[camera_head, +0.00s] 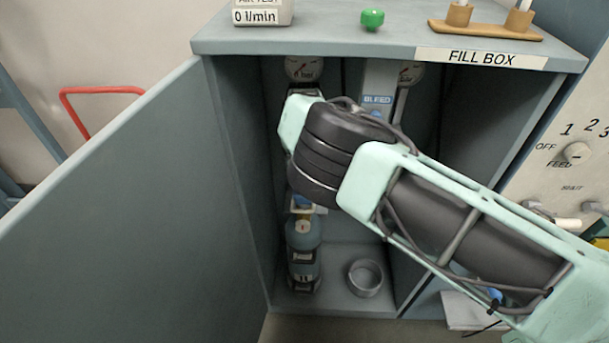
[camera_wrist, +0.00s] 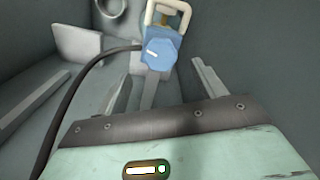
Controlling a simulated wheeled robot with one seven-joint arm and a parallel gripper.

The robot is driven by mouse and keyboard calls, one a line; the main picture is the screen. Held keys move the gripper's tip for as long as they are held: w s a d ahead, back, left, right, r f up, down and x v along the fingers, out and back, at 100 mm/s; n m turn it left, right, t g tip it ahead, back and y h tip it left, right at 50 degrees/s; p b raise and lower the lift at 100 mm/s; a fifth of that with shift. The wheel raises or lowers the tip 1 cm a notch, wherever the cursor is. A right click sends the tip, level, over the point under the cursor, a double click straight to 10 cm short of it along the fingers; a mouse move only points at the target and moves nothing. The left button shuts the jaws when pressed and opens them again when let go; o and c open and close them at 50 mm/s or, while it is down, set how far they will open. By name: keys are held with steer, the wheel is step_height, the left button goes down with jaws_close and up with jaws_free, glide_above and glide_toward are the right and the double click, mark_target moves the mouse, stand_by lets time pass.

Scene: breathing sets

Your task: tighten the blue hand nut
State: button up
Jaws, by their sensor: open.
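In the wrist view, the blue hand nut (camera_wrist: 158,54) is a faceted blue block with a white mark on its face. A cream yoke (camera_wrist: 168,14) stands behind and above it, and a black hose (camera_wrist: 75,85) runs to its left side. My gripper (camera_wrist: 160,82) is open, with its two fingers spread to the left and right and the nut ahead of the gap between them. I see no contact. In the head view, my arm reaches into the fill box (camera_head: 330,47) and hides the gripper and most of the nut area, above a dark cylinder (camera_head: 304,262).
The box's door (camera_head: 130,210) stands open at the left. Inside are an empty ring holder (camera_head: 365,278), a gauge (camera_head: 303,68) and a BLEED panel (camera_head: 377,99). A green knob (camera_head: 372,19) sits on top. The walls are close around my arm.

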steer(key=shift+f+p, duration=0.35)
steer(key=shift+f, duration=2.4)
steer(key=c, duration=1)
